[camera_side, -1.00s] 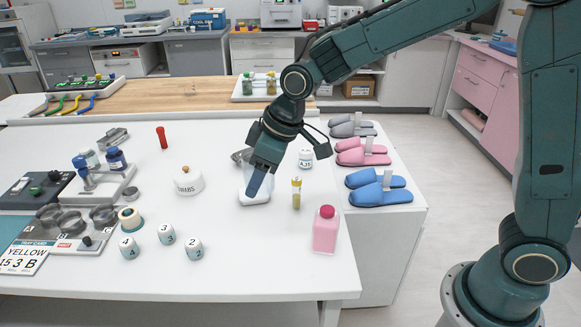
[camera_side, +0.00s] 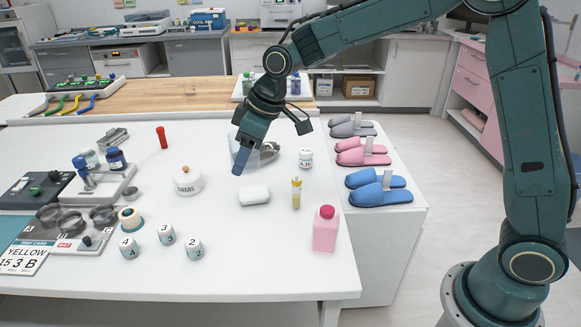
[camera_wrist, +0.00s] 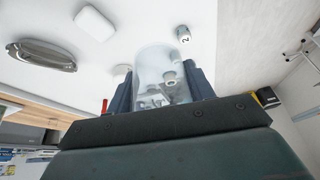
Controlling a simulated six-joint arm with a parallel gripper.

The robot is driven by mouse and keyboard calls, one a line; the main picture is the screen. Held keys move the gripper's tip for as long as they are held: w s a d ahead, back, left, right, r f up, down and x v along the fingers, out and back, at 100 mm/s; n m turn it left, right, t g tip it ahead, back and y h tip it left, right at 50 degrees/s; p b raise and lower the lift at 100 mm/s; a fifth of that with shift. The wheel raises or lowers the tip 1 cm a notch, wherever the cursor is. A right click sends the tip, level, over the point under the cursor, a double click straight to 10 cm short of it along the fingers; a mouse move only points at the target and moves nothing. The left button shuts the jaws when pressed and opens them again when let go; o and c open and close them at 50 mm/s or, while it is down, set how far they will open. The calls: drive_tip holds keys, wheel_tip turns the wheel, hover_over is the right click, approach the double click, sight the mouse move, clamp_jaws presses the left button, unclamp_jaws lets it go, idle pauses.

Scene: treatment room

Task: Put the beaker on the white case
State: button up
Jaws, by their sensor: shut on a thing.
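The clear beaker (camera_wrist: 150,62) is between the two fingers of my gripper (camera_wrist: 158,78) in the wrist view, and the gripper is shut on it. In the side view the beaker (camera_side: 234,144) shows faintly, partly hidden by my gripper (camera_side: 240,160). It appears to be held above the table; its exact height is hard to tell. The white case (camera_side: 254,195) is a small rounded block lying on the table, nearer the camera than the gripper. Its top is bare. It also shows in the wrist view (camera_wrist: 95,22), apart from the beaker.
A metal dish (camera_side: 268,152) lies just right of the gripper. Numbered white jars (camera_side: 194,248) stand in front. The table's right edge is beyond the bottle.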

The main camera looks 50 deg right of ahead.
drive_tip(key=w+d+r, duration=0.1)
drive_tip(key=w+d, duration=0.3)
drive_tip(key=w, duration=0.2)
drive_tip(key=n, duration=0.2)
hover_over(248, 191)
drive_tip(key=s+d, duration=0.1)
drive_tip(key=shift+d+r, duration=0.1)
drive_tip(key=shift+r, duration=0.35)
drive_tip(key=shift+f, duration=0.1)
wheel_tip(248, 191, down, 20)
drive_tip(key=shift+r, duration=0.1)
idle(0.3)
drive_tip(key=o, duration=0.9)
drive_tip(key=shift+o, duration=0.2)
